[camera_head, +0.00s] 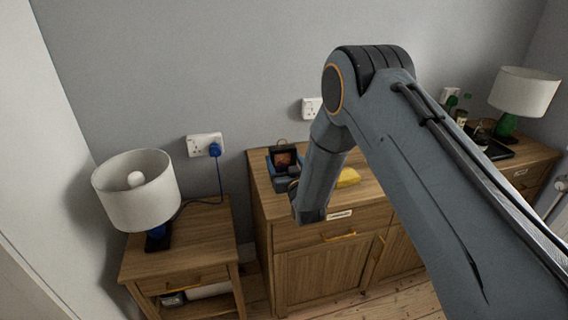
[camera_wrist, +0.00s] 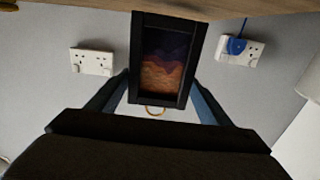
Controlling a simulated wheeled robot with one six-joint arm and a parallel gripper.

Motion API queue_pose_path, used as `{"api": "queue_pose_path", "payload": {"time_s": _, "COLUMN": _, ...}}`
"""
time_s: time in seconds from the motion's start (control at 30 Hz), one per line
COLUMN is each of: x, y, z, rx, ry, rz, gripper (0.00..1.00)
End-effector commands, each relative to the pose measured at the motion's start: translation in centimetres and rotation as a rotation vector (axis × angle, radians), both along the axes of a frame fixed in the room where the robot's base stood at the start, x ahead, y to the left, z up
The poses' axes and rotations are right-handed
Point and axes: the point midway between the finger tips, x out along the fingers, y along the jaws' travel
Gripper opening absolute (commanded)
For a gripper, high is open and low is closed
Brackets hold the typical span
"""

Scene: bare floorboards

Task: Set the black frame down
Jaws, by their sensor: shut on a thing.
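The black frame (camera_head: 284,160) holds a picture in orange and purple and has a small brass-coloured ring at its top edge. It is upright above the left back part of the wooden cabinet's top (camera_head: 262,194). In the wrist view the frame (camera_wrist: 137,58) appears upside down, its lower end against the wooden surface (camera_wrist: 230,6). My gripper (camera_wrist: 159,88) is shut on the frame, a blue-grey finger on each side. It also shows in the head view (camera_head: 284,172), partly hidden by my arm. I cannot tell whether the frame's base touches the wood.
A yellow object (camera_head: 348,178) lies on the cabinet top, right of my wrist. A white-shaded lamp (camera_head: 136,190) stands on the lower bedside table (camera_head: 190,240) at left. Another lamp (camera_head: 523,92), bottles and a dark tray (camera_head: 490,148) stand far right. Wall sockets (camera_head: 200,146) are behind.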

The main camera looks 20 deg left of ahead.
Motion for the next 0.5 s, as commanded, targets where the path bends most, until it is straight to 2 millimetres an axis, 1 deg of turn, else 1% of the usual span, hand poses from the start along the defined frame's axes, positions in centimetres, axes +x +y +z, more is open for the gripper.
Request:
{"api": "queue_pose_path", "payload": {"time_s": 0.03, "x": 0.0, "y": 0.0, "z": -0.5, "rx": 0.001, "ry": -0.001, "rz": 0.000, "gripper": 0.45}}
{"api": "queue_pose_path", "payload": {"time_s": 0.13, "x": 0.0, "y": 0.0, "z": -1.2, "rx": 0.002, "ry": -0.003, "rz": 0.000, "gripper": 0.45}}
{"api": "queue_pose_path", "payload": {"time_s": 0.5, "x": 0.0, "y": 0.0, "z": -1.6, "rx": 0.002, "ry": -0.003, "rz": 0.000, "gripper": 0.45}}
